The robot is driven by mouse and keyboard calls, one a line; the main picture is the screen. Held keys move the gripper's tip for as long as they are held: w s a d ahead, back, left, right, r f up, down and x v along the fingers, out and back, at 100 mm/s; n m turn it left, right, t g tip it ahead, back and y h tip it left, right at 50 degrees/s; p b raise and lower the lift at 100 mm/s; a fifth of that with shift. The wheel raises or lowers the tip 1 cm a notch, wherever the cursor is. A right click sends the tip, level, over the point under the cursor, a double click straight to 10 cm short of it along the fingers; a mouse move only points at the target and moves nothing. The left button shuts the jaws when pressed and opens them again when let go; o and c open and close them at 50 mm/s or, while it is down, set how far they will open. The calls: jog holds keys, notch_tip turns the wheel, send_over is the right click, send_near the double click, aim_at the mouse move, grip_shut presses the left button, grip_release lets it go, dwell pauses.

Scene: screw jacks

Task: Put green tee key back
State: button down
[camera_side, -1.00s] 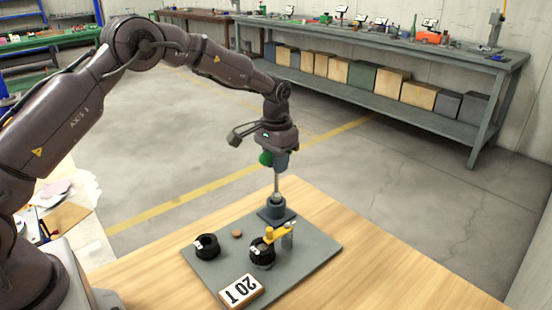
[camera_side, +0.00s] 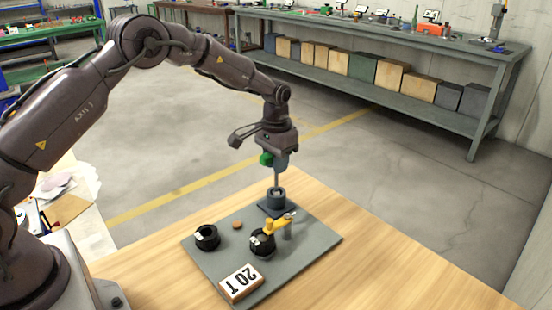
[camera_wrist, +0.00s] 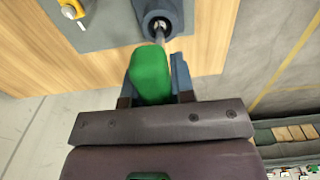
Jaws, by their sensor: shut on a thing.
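The green tee key has a green handle (camera_wrist: 151,74) and a thin metal shaft (camera_side: 277,179). My gripper (camera_side: 279,161) is shut on the handle and holds the key upright, shaft down. Below it, a dark blue-grey round holder (camera_side: 276,201) with an open top stands on a square foot at the back of the grey board. The shaft's lower end is at the holder's opening, which also shows in the wrist view (camera_wrist: 160,14). I cannot tell how deep the end sits. The handle hides part of the shaft in the wrist view.
The grey board (camera_side: 212,267) lies on a wooden table.

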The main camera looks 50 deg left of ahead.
jog(key=shift+f, duration=0.7)
jog(key=c, duration=0.9)
grip_release()
notch_tip(320, 180, up, 13)
